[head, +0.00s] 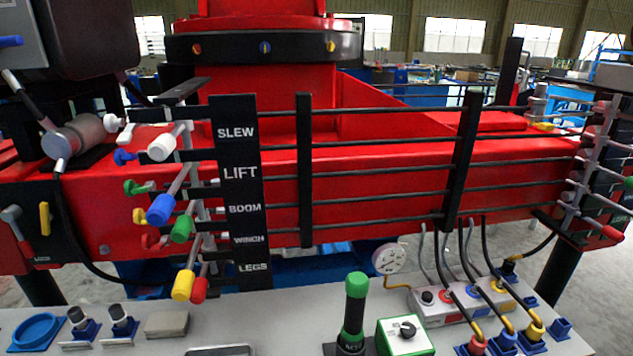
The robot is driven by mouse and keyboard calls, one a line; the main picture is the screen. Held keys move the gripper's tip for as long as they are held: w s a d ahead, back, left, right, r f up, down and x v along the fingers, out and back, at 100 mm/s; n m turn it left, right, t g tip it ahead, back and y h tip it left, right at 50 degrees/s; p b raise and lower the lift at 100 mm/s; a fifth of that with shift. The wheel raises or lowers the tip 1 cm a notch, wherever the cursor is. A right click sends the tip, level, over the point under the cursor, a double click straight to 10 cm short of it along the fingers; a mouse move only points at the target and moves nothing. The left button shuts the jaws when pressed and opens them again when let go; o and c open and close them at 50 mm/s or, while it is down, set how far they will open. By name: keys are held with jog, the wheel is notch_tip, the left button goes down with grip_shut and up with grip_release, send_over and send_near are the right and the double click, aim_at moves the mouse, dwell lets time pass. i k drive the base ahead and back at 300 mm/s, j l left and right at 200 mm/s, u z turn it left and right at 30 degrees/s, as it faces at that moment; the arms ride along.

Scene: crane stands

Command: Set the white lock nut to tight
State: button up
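A small white nut-like knob (113,122), which looks like the white lock nut, sits at the left end of the top lever's shaft, at the left of the head view. The larger white lever grip (162,147) hangs just right of it, near the SLEW label. Blue (123,157), green (132,187), yellow (139,215) and red (150,241) small knobs sit in a column below the white one. I cannot tell whether the white nut is loose or tight. My gripper is not in view.
Blue (160,209), green (181,229), yellow (183,285) and red lever grips stick out close below. A grey bench (270,315) with controls and a green-topped stick (356,285) spans the front.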

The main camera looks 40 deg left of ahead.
aim_at(125, 137)
jog(key=u, duration=1.5)
jog(key=i+j+u, duration=0.15)
jog(key=j, duration=1.6)
jog(key=k+j+u, duration=0.15)
jog(key=j+u, duration=0.15)
jog(key=k+j+u, duration=0.25)
jog(key=j, duration=0.15)
jog(key=i, duration=0.1)
